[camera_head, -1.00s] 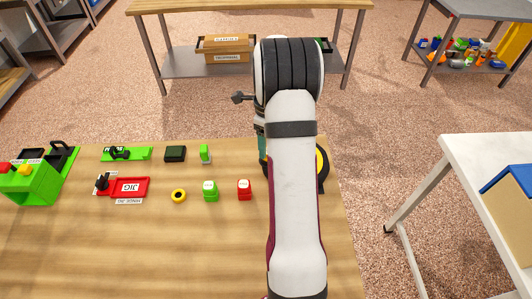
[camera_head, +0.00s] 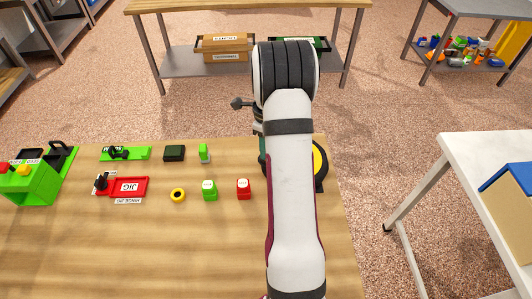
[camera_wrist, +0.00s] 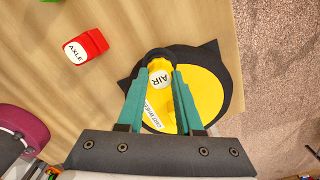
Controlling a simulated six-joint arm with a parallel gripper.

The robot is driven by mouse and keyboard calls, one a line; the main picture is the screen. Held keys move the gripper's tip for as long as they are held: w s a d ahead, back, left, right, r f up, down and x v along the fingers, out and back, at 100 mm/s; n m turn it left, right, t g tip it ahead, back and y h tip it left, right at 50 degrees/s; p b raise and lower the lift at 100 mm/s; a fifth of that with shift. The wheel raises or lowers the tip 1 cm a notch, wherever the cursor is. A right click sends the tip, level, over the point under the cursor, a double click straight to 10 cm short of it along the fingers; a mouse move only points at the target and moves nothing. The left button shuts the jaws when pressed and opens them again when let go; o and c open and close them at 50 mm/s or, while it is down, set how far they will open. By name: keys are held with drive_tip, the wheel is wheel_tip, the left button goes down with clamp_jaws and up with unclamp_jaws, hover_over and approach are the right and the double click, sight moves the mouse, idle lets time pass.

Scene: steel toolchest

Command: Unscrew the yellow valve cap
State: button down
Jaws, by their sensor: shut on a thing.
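The yellow valve cap (camera_wrist: 159,64) carries a white AIR label and shows in the wrist view between my teal fingers. My gripper (camera_wrist: 164,74) is shut on it. Below the cap is a round yellow and black base (camera_wrist: 209,92) with a white lettered strip, partly hidden by my fingers. In the head view my arm hides the cap and most of the base; a yellow and black edge of the base (camera_head: 319,163) shows to the right of my arm.
A red AXLE block (camera_head: 244,188), a green block (camera_head: 209,190) and a yellow ring (camera_head: 178,195) stand left of my arm. Farther left are a red JIG tray (camera_head: 128,187) and a green fixture (camera_head: 31,182). The table's front middle is clear; its right edge is close to the base.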

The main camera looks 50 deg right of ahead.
drive_tip(key=n, duration=2.4)
drive_tip(key=shift+r, duration=0.65)
drive_tip(key=shift+r, duration=1.05)
drive_tip(key=shift+r, duration=0.1)
